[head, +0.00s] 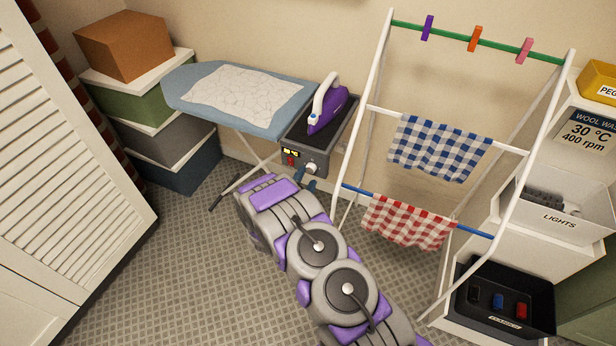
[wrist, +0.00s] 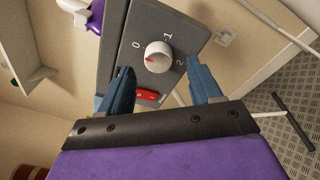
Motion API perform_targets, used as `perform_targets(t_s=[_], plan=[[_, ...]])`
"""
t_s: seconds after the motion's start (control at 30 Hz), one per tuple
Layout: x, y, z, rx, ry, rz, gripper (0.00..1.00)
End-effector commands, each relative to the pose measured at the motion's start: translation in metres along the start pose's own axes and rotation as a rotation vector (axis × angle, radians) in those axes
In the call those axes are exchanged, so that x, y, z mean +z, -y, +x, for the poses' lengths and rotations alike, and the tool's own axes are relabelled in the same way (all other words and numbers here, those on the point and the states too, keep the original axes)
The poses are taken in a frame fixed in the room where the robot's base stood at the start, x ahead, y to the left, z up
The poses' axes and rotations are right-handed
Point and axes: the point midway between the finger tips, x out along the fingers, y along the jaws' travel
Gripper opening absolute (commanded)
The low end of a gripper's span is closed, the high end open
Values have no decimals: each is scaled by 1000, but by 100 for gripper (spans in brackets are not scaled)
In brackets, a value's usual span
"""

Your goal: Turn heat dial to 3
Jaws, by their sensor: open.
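The heat dial (wrist: 158,57) is a round white knob on a dark grey panel (wrist: 190,22), which also shows in the head view (head: 292,170) below the iron. The panel reads 0, 1 and 2 around the knob; I see no 3. A red mark sits on the knob's left side in the wrist view, nearest the 0 of the visible numbers. My gripper (wrist: 161,70) is open, with its blue fingers apart to the left and right below the knob. I cannot tell whether either finger touches the panel. In the head view my gripper (head: 307,181) is just before the panel.
A red switch (wrist: 148,96) lies below the dial, between the fingers. The purple iron (head: 327,108) rests on top of the unit beside the ironing board (head: 180,88). A drying rack (head: 374,75) with cloths stands close on the right.

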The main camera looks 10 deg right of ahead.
Motion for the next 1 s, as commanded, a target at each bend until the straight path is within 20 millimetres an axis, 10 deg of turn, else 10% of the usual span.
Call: perform_targets(t_s=[0.57, 1.0], plan=[[-1, 0, 26, -1, -2, -1, 64], [0, 0, 26, -2, -2, -1, 23]])
